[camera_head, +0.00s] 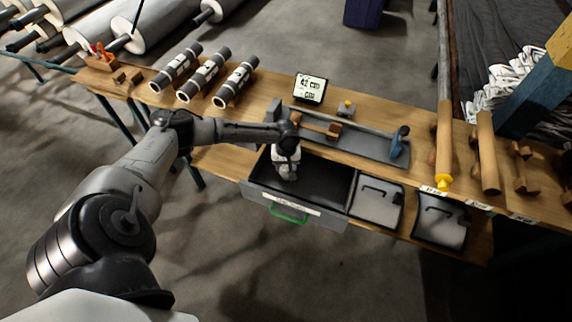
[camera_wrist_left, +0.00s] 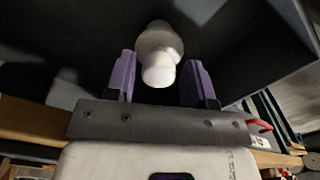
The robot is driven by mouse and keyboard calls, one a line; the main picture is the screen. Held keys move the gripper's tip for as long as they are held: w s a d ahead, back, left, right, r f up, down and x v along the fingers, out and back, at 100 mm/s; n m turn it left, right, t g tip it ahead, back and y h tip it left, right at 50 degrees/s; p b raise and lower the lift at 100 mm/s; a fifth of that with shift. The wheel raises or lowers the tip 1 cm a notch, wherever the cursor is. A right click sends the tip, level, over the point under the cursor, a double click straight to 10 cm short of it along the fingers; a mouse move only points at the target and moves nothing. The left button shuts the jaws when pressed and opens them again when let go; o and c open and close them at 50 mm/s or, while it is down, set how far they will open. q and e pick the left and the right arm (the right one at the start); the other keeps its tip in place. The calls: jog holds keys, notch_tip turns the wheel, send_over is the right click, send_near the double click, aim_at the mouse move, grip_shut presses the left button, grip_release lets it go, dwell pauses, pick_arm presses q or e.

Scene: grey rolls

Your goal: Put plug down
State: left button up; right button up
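The white plug (camera_wrist_left: 158,52) has a rounded, stepped shape and shows between the fingers of my left gripper (camera_wrist_left: 160,66) in the left wrist view. The two purple fingers stand apart, with narrow gaps visible beside the plug's near end. In the head view my left gripper (camera_head: 287,174) points down into an open dark drawer (camera_head: 322,182) at the bench front. The plug cannot be made out clearly there. Whether it rests on the drawer floor is hard to tell. My right gripper is not in view.
The drawer has a green handle (camera_head: 289,213) and raised walls around my gripper. A grey tray (camera_head: 365,146) with tools lies behind it. A small display (camera_head: 310,88) and black-and-white rolls (camera_head: 236,81) stand farther back. Two grey compartments (camera_head: 376,198) sit to the right.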

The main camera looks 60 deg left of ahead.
pick_arm(q)
jog(key=shift+o, duration=0.7)
jog(key=shift+r, duration=0.1)
notch_tip(320, 180, up, 12)
jog(key=p, duration=0.3)
jog(key=shift+w, duration=0.1)
dwell(0.8)
